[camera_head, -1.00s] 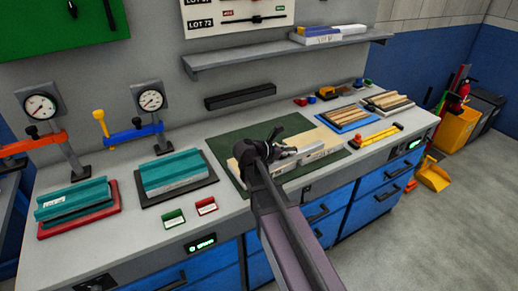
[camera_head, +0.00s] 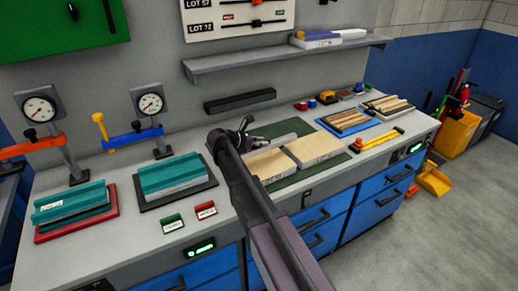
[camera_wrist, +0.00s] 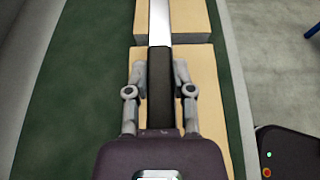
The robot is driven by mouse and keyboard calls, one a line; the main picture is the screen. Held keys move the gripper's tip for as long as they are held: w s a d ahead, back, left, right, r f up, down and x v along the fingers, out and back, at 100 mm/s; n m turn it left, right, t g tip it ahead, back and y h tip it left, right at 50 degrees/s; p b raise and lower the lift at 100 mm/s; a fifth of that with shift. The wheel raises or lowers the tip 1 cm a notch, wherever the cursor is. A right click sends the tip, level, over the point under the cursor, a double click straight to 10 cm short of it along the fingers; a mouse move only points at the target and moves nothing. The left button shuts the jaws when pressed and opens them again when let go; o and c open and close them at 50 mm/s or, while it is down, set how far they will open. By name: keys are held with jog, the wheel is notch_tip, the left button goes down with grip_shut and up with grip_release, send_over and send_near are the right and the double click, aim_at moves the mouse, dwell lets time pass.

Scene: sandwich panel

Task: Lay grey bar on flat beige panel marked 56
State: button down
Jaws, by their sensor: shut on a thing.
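My gripper (camera_wrist: 159,80) is shut on the grey bar (camera_wrist: 160,22), which shows bright and shiny ahead of the fingers and dark between them. The bar points straight away from my gripper and passes over two flat beige panels in the wrist view, the far one (camera_wrist: 188,25) and the near one (camera_wrist: 211,112). I cannot read 56 on either panel, nor tell whether the bar touches one.
The panels lie on a dark green mat (camera_head: 275,130). Two teal ribbed pieces stand on a red base (camera_head: 112,212) and a black base (camera_head: 212,180) at left, near gauge stands. A blue tray of wooden strips (camera_head: 345,122) is at right. A shelf (camera_head: 270,60) hangs behind.

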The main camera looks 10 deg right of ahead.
aim_at(258, 147)
jog(key=shift+w, duration=0.1)
dwell(0.3)
jog(key=shift+w+a+f+b, duration=0.15)
jog(key=shift+f+b, duration=0.45)
jog(key=shift+w+a+f+b, duration=0.1)
jog(key=shift+w+f+b, duration=0.1)
jog(key=shift+f+b, duration=0.45)
jog(key=shift+w+a+f+b, duration=0.15)
jog(key=shift+f+b, duration=0.4)
jog(key=shift+b, duration=0.05)
jog(key=shift+f+b, duration=0.3)
jog(key=shift+c, duration=2.4)
grip_release()
jog(key=shift+r, duration=0.15)
jog(key=shift+r+p, duration=0.15)
jog(key=shift+p, duration=0.2)
jog(key=shift+s+a+r, duration=0.1)
jog(key=shift+a+r, duration=0.1)
jog(key=p+v, duration=0.4)
jog(key=v, duration=0.7)
jog(key=shift+s+a, duration=0.1)
jog(key=shift+a, duration=0.15)
